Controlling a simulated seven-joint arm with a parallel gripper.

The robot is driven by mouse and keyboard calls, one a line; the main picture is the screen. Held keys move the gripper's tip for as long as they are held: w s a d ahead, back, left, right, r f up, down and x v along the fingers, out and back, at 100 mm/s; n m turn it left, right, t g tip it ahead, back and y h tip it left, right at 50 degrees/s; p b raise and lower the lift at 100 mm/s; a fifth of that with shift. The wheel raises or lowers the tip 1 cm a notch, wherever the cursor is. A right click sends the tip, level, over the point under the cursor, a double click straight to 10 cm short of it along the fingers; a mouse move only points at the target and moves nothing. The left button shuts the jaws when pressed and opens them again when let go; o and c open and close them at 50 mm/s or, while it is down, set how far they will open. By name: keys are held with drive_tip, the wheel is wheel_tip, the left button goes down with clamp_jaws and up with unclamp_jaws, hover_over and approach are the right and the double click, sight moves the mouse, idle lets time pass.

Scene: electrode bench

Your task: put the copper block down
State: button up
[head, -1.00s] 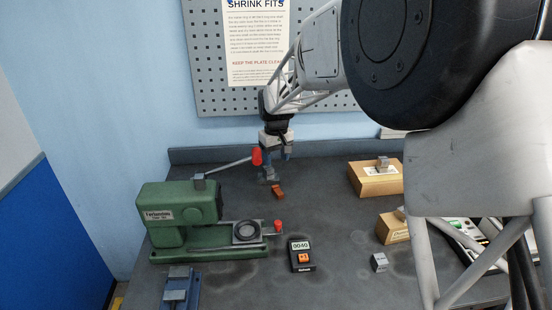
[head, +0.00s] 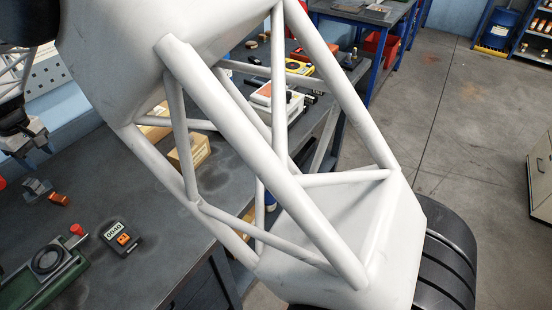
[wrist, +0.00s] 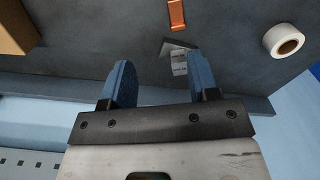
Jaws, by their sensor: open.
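A green press (head: 45,270) and a meter reading 0040 (head: 122,237) stand on the bench near the copper block. Cardboard boxes (head: 190,153) sit farther right, partly behind my arm. A white roll (wrist: 284,40) is at right in the wrist view.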

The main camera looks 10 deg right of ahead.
drive_tip(key=s+d+r+m, duration=0.15)
drive_tip(key=d+r, duration=0.25)
drive_tip(key=d, duration=0.9)
drive_tip(key=d+r+m+t, duration=0.1)
drive_tip(key=d+r+m, duration=0.25)
drive_tip(key=d, duration=1.05)
drive_tip(key=s+d+r+m, duration=0.1)
drive_tip(key=d+r, duration=0.4)
drive_tip(key=d, duration=0.8)
drive_tip(key=s+d+f+m, duration=0.2)
drive_tip(key=s+d+m, duration=0.1)
drive_tip(key=s+d, duration=0.9)
drive_tip(key=s+d+f+m+t, duration=0.1)
drive_tip(key=s+d+m, duration=0.3)
drive_tip(key=s+d, duration=0.8)
drive_tip(key=shift+d+f, duration=0.35)
drive_tip(key=shift+d, duration=0.9)
drive_tip(key=shift+s, duration=0.1)
